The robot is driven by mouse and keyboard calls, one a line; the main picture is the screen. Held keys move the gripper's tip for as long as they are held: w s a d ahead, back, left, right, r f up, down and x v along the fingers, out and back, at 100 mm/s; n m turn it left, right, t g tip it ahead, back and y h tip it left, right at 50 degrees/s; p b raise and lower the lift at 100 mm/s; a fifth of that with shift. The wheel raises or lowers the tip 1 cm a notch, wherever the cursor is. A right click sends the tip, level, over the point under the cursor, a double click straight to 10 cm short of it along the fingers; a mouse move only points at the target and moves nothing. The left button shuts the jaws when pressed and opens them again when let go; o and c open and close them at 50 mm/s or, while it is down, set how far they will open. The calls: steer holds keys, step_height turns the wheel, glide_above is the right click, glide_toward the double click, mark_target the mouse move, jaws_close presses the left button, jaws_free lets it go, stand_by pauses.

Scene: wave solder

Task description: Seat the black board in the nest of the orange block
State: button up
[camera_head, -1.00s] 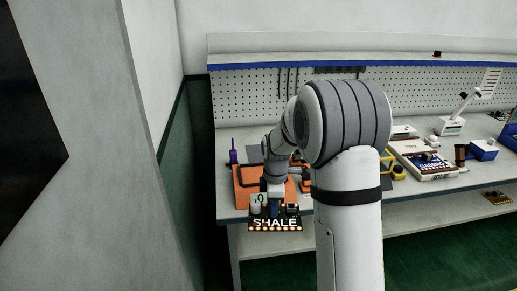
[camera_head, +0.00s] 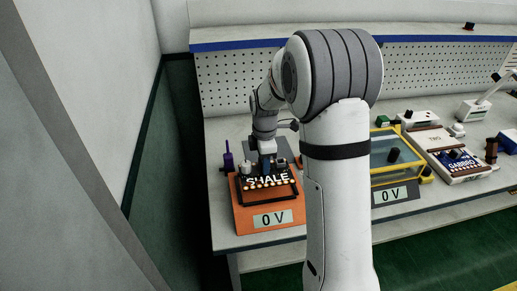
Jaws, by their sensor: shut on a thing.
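The black board (camera_head: 268,181), lettered SHALE and with gold dots along its front edge, is over the orange block (camera_head: 246,219) on the bench at left. My gripper (camera_head: 266,168) points down and is shut on the black board at its rear part. A dark frame runs around the board on the block's top; the nest under the board is hidden. I cannot tell whether the board touches the nest or hovers just above it. The block's front display reads 0 V.
A purple tool (camera_head: 228,158) stands just left of the block. To the right, behind my arm, are a yellow-framed clear box (camera_head: 396,150) with another 0 V display, and a white-and-brown GABBRO tray (camera_head: 447,160). The bench's left front corner is close to the block.

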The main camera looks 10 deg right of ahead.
steer(key=shift+w+r, duration=0.1)
steer(key=shift+w, duration=0.05)
steer(key=shift+f+b, duration=1.15)
steer(key=shift+f, duration=0.6)
steer(key=shift+f, duration=0.15)
steer(key=shift+f+b, duration=0.3)
steer(key=shift+f+b, duration=0.5)
steer(key=shift+f, duration=0.25)
stand_by(0.7)
steer(key=o, duration=1.2)
steer(key=shift+r, duration=0.1)
